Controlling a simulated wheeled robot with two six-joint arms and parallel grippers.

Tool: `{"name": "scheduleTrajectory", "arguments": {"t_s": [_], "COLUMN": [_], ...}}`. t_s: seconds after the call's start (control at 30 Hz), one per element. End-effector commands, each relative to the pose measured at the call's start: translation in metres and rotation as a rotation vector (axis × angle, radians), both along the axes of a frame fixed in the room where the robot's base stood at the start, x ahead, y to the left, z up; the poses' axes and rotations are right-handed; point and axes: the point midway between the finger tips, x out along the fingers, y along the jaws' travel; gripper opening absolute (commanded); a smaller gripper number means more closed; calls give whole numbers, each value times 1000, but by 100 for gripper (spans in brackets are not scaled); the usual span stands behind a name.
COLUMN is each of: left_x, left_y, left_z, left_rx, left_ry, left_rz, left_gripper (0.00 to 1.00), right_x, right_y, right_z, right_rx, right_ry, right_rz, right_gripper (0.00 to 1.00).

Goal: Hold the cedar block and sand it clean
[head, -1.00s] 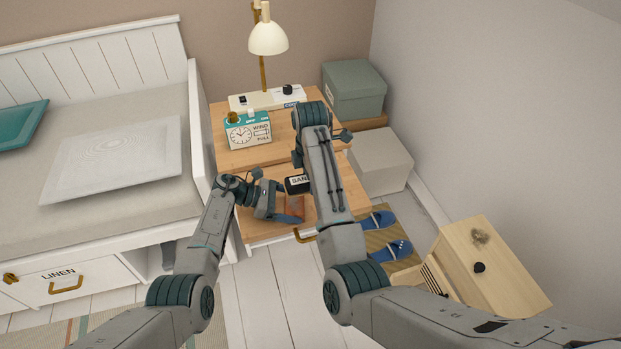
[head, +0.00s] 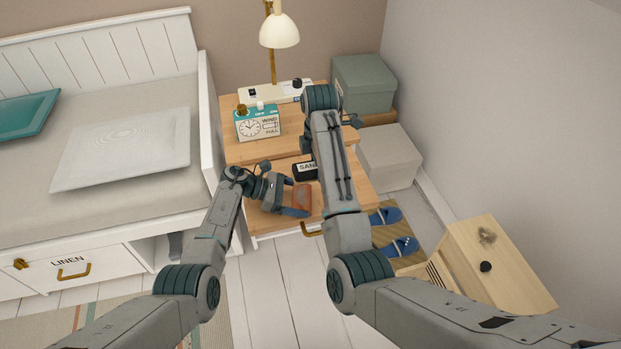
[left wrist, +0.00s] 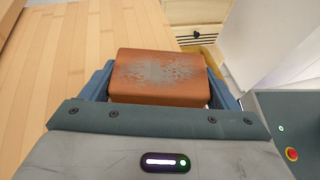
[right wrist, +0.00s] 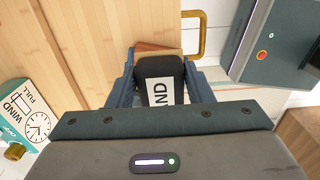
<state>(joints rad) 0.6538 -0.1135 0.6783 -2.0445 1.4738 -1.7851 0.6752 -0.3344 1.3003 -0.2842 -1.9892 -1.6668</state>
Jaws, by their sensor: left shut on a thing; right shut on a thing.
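The cedar block (left wrist: 160,85) is a red-brown slab with a grey, blotchy patch across its upper face. My left gripper (head: 288,197) is shut on it, one finger at each side. In the head view the block (head: 302,198) is over the front of the desk. My right gripper (right wrist: 160,90) is shut on a black sanding block (right wrist: 158,72) with a white label reading partly "SAND". In the head view the sanding block (head: 304,170) is just behind the cedar block, and my right arm hides part of it. I cannot tell whether the two touch.
A teal and white wind-up timer (head: 258,122) stands left on the raised desk part, before a lamp (head: 279,32). A brass handle (right wrist: 198,35) is at the desk's front. The bed (head: 205,110) borders the left; boxes (head: 386,157) stand right.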

Motion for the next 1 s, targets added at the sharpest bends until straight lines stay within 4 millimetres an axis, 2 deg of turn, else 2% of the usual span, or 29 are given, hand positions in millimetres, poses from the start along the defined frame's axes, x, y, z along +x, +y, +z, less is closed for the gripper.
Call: {"name": "scheduleTrajectory", "arguments": {"t_s": [0.6,1.0], "left_x": [-1,-1], "left_y": [0,0], "left_z": [-1,-1], "left_rx": [1,1], "left_ry": [2,2], "left_rz": [0,0], "left_gripper": [69,69], "right_x": [6,7], "right_y": [1,2], "right_z": [-62,-71], "right_rx": [-24,-27], "right_ry": [-3,-5], "right_rz": [0,0], "right_gripper": [16,16]}}
